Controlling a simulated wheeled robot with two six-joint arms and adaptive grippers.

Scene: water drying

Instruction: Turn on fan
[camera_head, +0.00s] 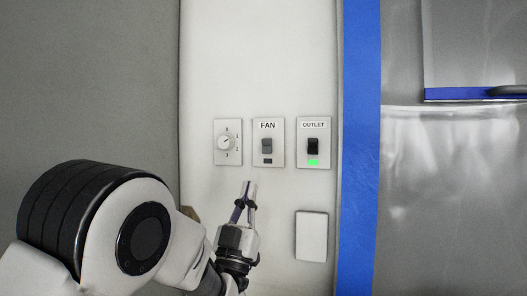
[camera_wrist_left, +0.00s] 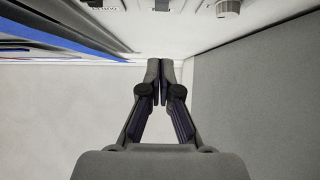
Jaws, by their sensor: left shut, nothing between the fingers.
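The FAN switch plate (camera_head: 268,156) is on the white wall panel in the head view. It has a grey rocker (camera_head: 267,145) and a dark indicator window (camera_head: 267,161) below it. My left gripper (camera_head: 251,186) is shut and empty, a little below and left of the FAN plate in the picture. Whether its tips touch the panel cannot be told. In the left wrist view the two fingers (camera_wrist_left: 160,68) are together. The lower edges of switch plates show at the top of that view, cut off. My right gripper is not in view.
A dial plate (camera_head: 228,156) is left of the FAN switch. An OUTLET switch (camera_head: 313,145) with a lit green light is on its right. A blank white plate (camera_head: 311,236) is lower right. A blue vertical strip (camera_head: 361,150) borders the panel, with metal surface beyond.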

